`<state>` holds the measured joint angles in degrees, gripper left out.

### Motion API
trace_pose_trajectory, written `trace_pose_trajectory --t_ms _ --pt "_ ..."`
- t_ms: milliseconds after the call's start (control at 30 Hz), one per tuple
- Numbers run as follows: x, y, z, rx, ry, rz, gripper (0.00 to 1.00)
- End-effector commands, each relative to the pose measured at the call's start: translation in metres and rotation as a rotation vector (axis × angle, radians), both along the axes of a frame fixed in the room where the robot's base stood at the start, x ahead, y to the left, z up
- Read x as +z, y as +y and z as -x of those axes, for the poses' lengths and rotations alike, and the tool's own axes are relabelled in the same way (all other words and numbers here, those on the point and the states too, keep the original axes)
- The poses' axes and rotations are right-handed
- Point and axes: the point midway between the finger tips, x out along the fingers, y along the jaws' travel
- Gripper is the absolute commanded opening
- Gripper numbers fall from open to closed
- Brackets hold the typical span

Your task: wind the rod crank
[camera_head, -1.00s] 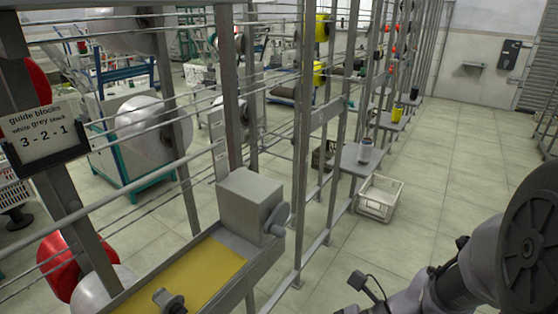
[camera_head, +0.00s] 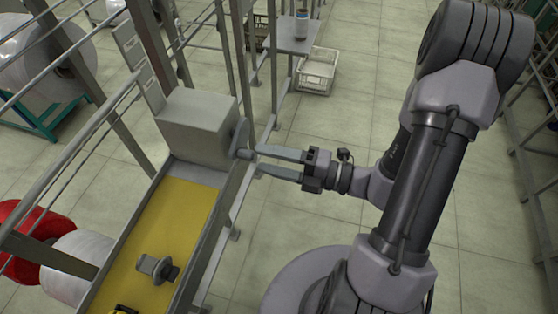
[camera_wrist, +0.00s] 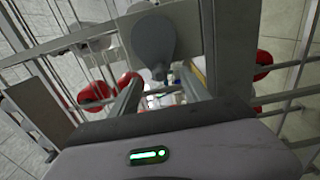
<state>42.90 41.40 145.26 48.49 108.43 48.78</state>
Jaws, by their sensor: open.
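The grey crank (camera_head: 241,137) is on the right side of a grey box (camera_head: 198,126) at the far end of a yellow-floored tray. Its short rod handle (camera_head: 246,154) sticks out toward my gripper (camera_head: 259,160). My gripper is open and empty, its two fingers pointing left at the crank. The upper fingertip is very close to the handle; I cannot tell whether it touches. In the wrist view the crank's rounded arm (camera_wrist: 153,38) hangs down, its lower end in line with the gap between my fingers (camera_wrist: 160,80).
A grey fitting (camera_head: 157,268) stands on the yellow tray floor (camera_head: 187,210). Metal rack posts and rails rise left of and behind the box. A white crate (camera_head: 317,72) sits on the floor behind. Open floor lies between the crate and my arm.

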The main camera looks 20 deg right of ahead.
Motion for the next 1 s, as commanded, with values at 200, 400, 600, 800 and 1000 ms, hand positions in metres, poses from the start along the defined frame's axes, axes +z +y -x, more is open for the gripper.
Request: trace_pose_trajectory --t_ms 200,400,600,800,1000 --pt "-0.001 0.015 -0.01 0.004 -0.002 0.003 0.55" --pt "0.0 0.023 -0.017 0.001 -0.001 0.002 0.55" --pt "0.002 0.026 -0.019 0.002 -0.002 0.003 0.55" --pt "0.0 0.026 -0.019 0.002 -0.002 0.003 0.45" --pt "0.0 0.026 -0.019 0.002 -0.002 0.003 0.31"
